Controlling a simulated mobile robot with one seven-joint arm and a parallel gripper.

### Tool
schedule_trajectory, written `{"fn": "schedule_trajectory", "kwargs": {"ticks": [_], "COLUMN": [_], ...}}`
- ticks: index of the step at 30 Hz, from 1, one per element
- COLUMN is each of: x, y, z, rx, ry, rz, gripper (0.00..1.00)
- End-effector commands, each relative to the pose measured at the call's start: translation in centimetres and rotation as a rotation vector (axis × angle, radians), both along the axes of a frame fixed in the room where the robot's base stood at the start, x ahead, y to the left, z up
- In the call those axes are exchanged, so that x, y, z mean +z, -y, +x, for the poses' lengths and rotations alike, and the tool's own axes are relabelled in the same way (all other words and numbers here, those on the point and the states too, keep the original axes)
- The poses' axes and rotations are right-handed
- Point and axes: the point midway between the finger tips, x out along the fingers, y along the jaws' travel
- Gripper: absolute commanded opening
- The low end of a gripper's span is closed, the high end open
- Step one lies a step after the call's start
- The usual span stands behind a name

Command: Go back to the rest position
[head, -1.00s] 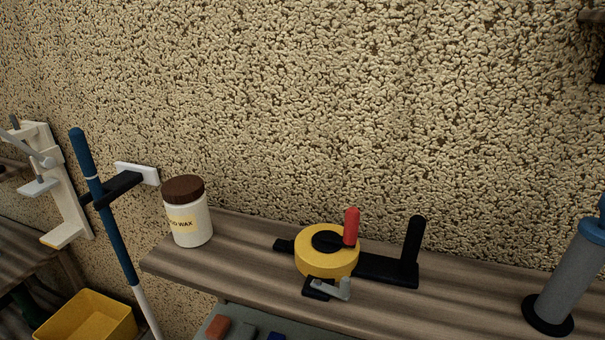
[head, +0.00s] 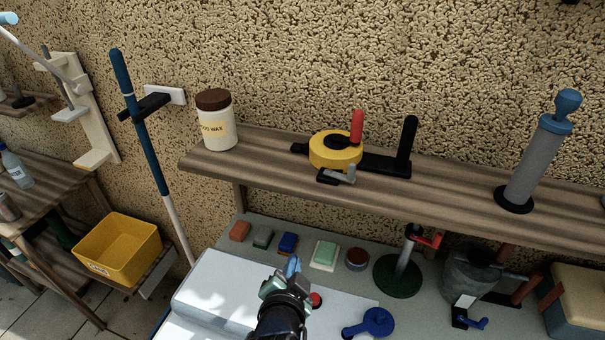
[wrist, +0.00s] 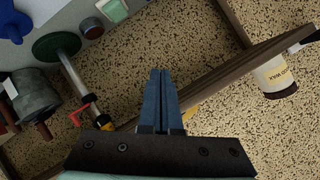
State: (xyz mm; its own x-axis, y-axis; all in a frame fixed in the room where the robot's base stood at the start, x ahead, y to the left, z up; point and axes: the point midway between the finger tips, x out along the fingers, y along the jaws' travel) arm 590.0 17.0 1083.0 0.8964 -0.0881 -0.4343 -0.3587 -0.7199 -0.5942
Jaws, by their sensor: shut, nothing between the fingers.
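My gripper (head: 293,266) shows at the bottom middle of the head view, above the white surface of the lower bench. In the wrist view my gripper (wrist: 161,72) points away from the camera, its two blue fingers together with nothing between them. No tilt door can be made out for certain in either view. My gripper appears clear of the wooden shelf (head: 290,178) behind it.
On the shelf are a wax jar (head: 217,128), a yellow reel (head: 333,152) and a grey cylinder (head: 535,170). Small blocks, a green-based stand (head: 398,277) and a grey pot (head: 470,275) are below. A yellow bin (head: 117,248) and a blue-white pole (head: 140,125) are left.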

Motion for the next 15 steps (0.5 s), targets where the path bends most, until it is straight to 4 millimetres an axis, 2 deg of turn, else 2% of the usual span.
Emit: {"fn": "schedule_trajectory", "kwargs": {"ticks": [1, 3, 8, 9, 11, 12, 15], "x": [3.6, 8.6, 21.1, 24.1, 28.7, 31.6, 38.9], "y": [0.0, 0.0, 0.3, 0.5, 0.7, 0.8, 1.2], "z": [1.1, 2.2, 2.8, 2.5, 1.7, 0.9, -1.9], "rx": [0.018, 0.046, 0.090, 0.095, 0.097, 0.097, 0.082], "ry": [0.069, 0.163, 0.401, 0.461, 0.551, 0.612, 0.766], "rz": [-0.022, -0.067, -0.200, -0.238, -0.298, -0.341, -0.455], "gripper": [0.00, 0.00, 0.00, 0.00, 0.00, 0.00, 0.00]}}
